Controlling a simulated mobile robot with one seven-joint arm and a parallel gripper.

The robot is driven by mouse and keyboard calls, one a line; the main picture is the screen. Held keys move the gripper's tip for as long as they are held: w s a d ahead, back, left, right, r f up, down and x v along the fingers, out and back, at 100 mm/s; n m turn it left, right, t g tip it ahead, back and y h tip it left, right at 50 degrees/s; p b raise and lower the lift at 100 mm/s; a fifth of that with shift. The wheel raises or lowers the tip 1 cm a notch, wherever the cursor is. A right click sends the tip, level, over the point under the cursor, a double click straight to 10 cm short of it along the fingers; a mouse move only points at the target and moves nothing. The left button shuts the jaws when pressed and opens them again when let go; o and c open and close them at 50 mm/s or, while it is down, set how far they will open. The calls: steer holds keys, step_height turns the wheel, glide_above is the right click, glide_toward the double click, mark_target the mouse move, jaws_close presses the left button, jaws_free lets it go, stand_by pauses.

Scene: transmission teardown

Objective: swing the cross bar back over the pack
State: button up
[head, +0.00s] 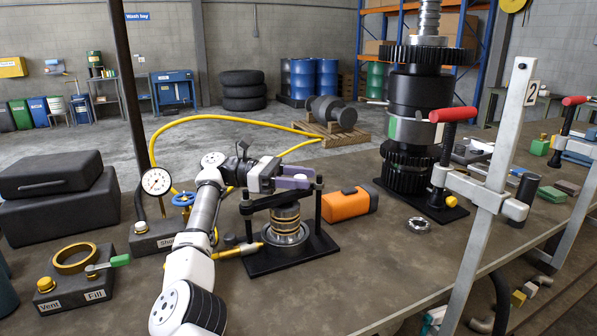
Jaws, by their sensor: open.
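The pack (285,216), a short stack of bronze and steel rings, stands upright on a black base plate (262,266) between two black posts. The dark cross bar (268,202) runs from the left post across above the pack toward the right post. Its right part is partly hidden by my gripper, so I cannot tell whether it is seated on the right post. My gripper (298,180), with pale purple fingers, is open just above and behind the bar, close to the right post (318,205). I cannot tell whether it touches the bar.
An orange case (349,204) lies right of the fixture. A gauge (157,182) and a valve block with a blue handwheel (183,199) stand to the left. A yellow hose (225,118) loops behind. A tall gear stack (418,110) and a grey clamp frame (488,195) stand right.

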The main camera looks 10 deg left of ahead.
step_height(320, 180, up, 10)
steer(key=shift+f, duration=0.1)
step_height(320, 180, up, 9)
steer(key=p, duration=0.7)
glide_above(299, 176)
steer(key=shift+r+p, duration=0.45)
steer(key=shift+r, duration=0.15)
